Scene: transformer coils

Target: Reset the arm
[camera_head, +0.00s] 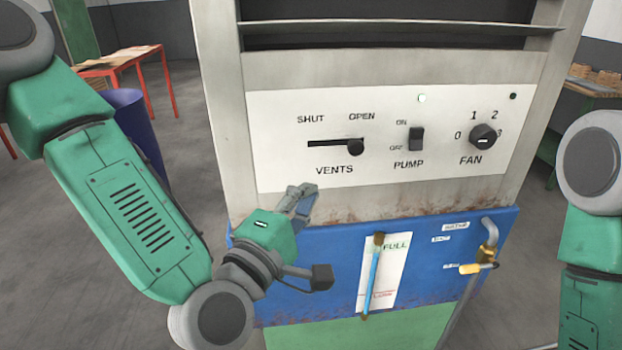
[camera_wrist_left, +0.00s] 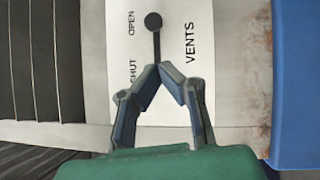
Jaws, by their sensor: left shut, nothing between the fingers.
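My left gripper (camera_head: 304,192) is shut and empty in the head view. It is in front of the machine's white control panel (camera_head: 270,110), at its lower left edge, below the VENTS label. In the left wrist view its fingertips (camera_wrist_left: 160,70) meet and overlap the lower end of the vents slot. The vents slider knob (camera_head: 355,147) sits at the OPEN end of its slot, and it also shows apart from the fingertips in the wrist view (camera_wrist_left: 153,20). My right arm shows at the right edge of the head view, but its gripper is out of view.
Below are a blue tank (camera_head: 335,260) with a level gauge and a brass valve (camera_head: 478,267). A red table (camera_head: 120,62) and a blue bin (camera_head: 140,125) stand behind at left.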

